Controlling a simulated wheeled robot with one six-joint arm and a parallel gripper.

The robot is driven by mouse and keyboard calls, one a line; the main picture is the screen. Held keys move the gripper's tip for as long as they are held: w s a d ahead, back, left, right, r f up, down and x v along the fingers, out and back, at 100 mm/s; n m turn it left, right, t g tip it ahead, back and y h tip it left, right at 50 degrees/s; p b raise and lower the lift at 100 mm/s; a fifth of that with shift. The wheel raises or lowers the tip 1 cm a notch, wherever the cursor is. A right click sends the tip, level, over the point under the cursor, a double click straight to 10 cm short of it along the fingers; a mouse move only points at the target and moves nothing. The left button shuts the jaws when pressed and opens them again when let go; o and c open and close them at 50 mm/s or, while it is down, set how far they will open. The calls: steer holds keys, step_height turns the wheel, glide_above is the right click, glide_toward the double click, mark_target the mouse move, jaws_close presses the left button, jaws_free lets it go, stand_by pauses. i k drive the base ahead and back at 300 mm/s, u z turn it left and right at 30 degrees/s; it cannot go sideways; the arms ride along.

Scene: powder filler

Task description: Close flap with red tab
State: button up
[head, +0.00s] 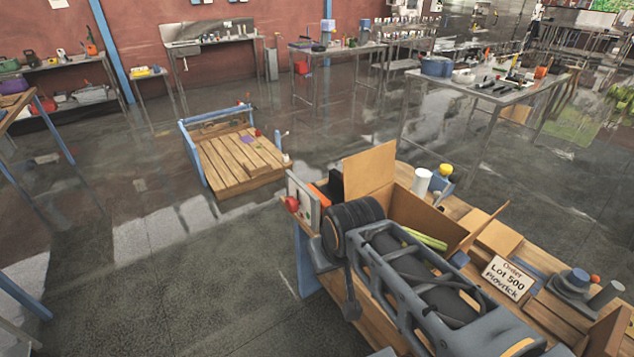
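An open cardboard box stands on the wooden bench at the lower right. Its tall left flap (369,176) stands upright. Its right flap (482,228) is raised and leans outward. Yellow-green items (424,239) show inside the box. I cannot make out a red tab on either flap; the near side of the box is hidden behind my arm. My dark grey arm crosses in front of the box and covers much of the bench. I cannot make out my gripper's fingers.
On the bench are a white cylinder (422,181), a yellow-topped item (446,169), a "Lot 500" sign (507,278), a blue-topped grey device (574,281) and a red knob (292,204) at the left end. A low wooden platform (240,163) stands beyond. Floor at left is clear.

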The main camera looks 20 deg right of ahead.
mark_target(369, 170)
steer(key=u, duration=0.75)
steer(key=i, duration=2.15)
steer(key=z, duration=3.75)
steer(key=k, duration=0.5)
steer(key=u, duration=0.95)
steer(key=i, duration=0.35)
steer(key=u, duration=0.7)
